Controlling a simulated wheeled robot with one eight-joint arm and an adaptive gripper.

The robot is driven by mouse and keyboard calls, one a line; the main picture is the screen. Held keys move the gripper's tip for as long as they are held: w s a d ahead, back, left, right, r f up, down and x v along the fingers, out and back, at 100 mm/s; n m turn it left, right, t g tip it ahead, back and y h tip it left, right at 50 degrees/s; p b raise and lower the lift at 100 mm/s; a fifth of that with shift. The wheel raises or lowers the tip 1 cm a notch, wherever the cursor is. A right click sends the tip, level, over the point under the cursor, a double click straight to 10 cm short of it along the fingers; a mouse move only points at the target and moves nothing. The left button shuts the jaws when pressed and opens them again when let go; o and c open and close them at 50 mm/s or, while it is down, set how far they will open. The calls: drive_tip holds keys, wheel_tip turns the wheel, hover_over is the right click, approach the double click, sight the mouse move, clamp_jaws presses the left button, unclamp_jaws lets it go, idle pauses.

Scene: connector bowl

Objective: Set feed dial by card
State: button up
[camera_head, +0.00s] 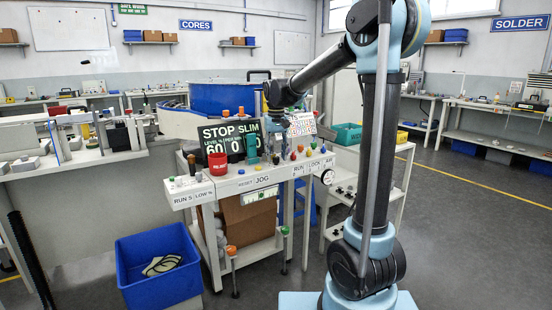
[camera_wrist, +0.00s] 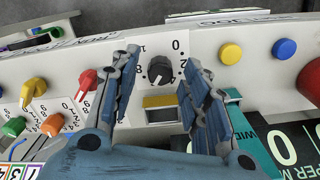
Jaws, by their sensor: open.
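In the wrist view a black dial (camera_wrist: 160,69) with a pale pointer mark sits on the white panel, with a printed number scale around it. My gripper (camera_wrist: 162,72) is open, its two blue fingers on either side of this dial with gaps showing; it looks empty. Which knob is the feed dial I cannot tell from the labels. In the head view a white card (camera_head: 301,124) with coloured print stands behind the panel; a corner of a numbered card (camera_wrist: 14,172) shows at the wrist view's lower left. My gripper is hard to make out in the head view.
Nearby are a red knob (camera_wrist: 87,83), a yellow knob (camera_wrist: 33,91), a blue button (camera_wrist: 284,48) and a yellow button (camera_wrist: 230,53). A dark display (camera_head: 228,142) and a teal part (camera_head: 252,148) rise behind the panel. A blue bin (camera_head: 160,270) stands on the floor.

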drive_tip(key=shift+f, duration=0.6)
clamp_jaws()
drive_tip(key=shift+n, duration=0.8)
unclamp_jaws()
drive_tip(key=shift+r, duration=0.1)
